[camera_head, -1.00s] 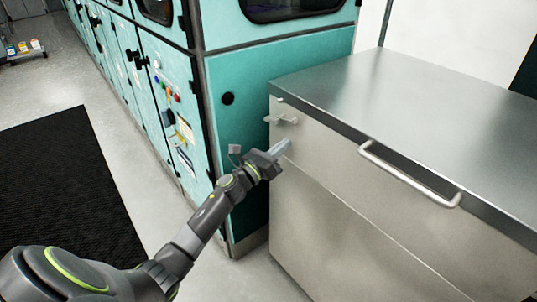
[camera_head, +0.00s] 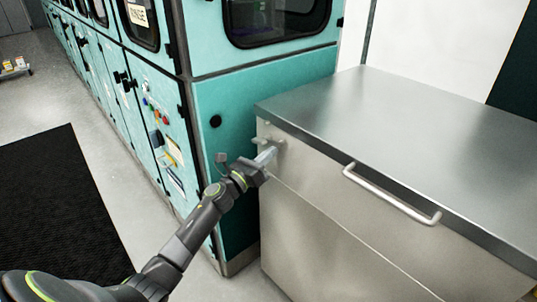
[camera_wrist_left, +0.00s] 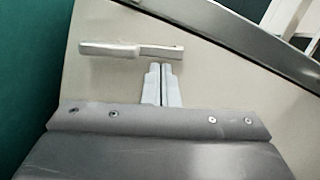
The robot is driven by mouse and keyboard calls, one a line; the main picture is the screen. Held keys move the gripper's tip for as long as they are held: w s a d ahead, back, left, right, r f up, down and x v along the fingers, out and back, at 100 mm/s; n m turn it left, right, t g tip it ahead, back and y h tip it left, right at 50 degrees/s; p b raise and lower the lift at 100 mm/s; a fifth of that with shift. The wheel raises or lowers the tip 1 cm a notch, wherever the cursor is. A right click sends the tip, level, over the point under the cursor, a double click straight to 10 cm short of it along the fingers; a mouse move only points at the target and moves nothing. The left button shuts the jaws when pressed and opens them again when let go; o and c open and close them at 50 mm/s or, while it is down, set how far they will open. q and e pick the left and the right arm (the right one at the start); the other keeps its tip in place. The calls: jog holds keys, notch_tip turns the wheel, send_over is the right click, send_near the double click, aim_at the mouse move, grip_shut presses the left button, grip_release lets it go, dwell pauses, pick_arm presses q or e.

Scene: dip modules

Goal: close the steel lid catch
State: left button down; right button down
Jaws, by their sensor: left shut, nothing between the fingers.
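The steel lid catch (camera_head: 276,141) is a small light-metal lever on the front of the steel chest (camera_head: 330,240), near its upper left corner under the lid. In the left wrist view the catch (camera_wrist_left: 130,50) lies nearly level across the panel. My left gripper (camera_head: 268,155) is shut and empty, its fingers together. In the left wrist view the fingertips (camera_wrist_left: 162,66) are just below the catch's right part; I cannot tell whether they touch it. In the head view the fingers partly cover the catch. My right gripper is not in view.
The steel lid (camera_head: 420,130) lies flat on the chest, with a bar handle (camera_head: 390,196) on the front. A teal machine cabinet (camera_head: 265,90) stands close on the left. A black mat (camera_head: 60,205) lies on the open floor.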

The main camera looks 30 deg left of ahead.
pick_arm(q)
jog(key=shift+r+n+p, duration=0.2)
jog(key=shift+n+p, duration=0.15)
jog(key=shift+n, duration=0.15)
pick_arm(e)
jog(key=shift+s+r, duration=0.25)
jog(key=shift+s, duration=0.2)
